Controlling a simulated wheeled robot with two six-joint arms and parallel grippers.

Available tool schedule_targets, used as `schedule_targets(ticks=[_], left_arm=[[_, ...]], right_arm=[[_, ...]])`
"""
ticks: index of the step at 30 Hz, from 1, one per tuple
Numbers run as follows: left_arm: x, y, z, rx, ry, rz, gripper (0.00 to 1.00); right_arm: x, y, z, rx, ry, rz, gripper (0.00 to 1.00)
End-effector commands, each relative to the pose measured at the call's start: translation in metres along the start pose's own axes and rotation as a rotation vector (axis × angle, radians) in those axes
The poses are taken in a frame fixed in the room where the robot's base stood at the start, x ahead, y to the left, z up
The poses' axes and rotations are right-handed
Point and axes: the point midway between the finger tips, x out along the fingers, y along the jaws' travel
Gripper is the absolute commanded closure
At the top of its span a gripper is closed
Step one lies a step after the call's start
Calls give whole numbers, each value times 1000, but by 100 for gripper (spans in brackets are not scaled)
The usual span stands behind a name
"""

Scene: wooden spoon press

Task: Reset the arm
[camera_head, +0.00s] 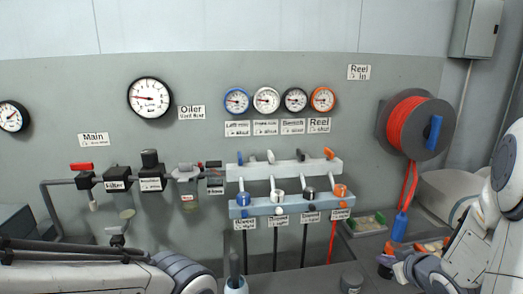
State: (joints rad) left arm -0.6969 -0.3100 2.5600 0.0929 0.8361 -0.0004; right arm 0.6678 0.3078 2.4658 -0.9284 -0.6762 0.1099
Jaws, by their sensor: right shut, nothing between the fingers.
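My right arm comes in from the right edge, with white links. My right gripper (396,262) is low at the right, below the hose reel and near the tray on the bench. It is shut, and I see nothing held in it. My left arm (90,278) lies across the bottom left corner. Its gripper does not show in the view.
A grey wall carries several gauges (150,97), a valve manifold (290,205) with coloured knobs, and an orange hose reel (408,124). A green-and-grey tray (367,223) sits on the bench.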

Motion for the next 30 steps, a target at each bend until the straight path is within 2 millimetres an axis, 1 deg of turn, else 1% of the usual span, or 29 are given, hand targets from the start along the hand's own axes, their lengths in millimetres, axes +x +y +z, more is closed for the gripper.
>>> schedule_targets(ticks=[1, 2, 3, 5, 6, 8, 9, 11, 12, 14, 15, 18, 21, 24, 28, 29, 30], left_arm=[[0, 0, 0, 0, 0, 0, 11], [0, 0, 0, 0, 0, 0, 11], [0, 0, 0, 0, 0, 0, 11], [0, 0, 0, 0, 0, 0, 11], [0, 0, 0, 0, 0, 0, 11], [0, 0, 0, 0, 0, 0, 11], [0, 0, 0, 0, 0, 0, 11], [0, 0, 0, 0, 0, 0, 11], [0, 0, 0, 0, 0, 0, 11], [0, 0, 0, 0, 0, 0, 11], [0, 0, 0, 0, 0, 0, 11], [0, 0, 0, 0, 0, 0, 11], [0, 0, 0, 0, 0, 0, 11], [0, 0, 0, 0, 0, 0, 11], [0, 0, 0, 0, 0, 0, 11], [-6, 0, 0, 0, -1, 0, 11], [-20, 1, -1, 0, -1, 0, 11]], right_arm=[[3, -23, -14, -37, -41, -10, 100], [3, -34, -18, -50, -72, -11, 100], [2, -50, -24, -65, -110, -14, 100], [-2, -75, -30, -86, -168, -23, 100], [-8, -94, -33, -97, -208, -33, 100], [-18, -122, -35, -111, -266, -54, 100], [-27, -142, -35, -120, -304, -72, 100], [-44, -173, -33, -136, -364, -109, 100], [-57, -193, -29, -148, -405, -139, 100], [-78, -220, -23, -163, -463, -181, 100], [-91, -235, -17, -172, -500, -209, 100], [-123, -266, -4, -198, -581, -276, 100], [-154, -290, 10, -227, -653, -340, 100], [-184, -308, 23, -262, -719, -402, 100], [-224, -328, 40, -312, -803, -483, 100], [-233, -328, 38, -318, -817, -492, 100], [-238, -324, 26, -310, -815, -484, 100]])
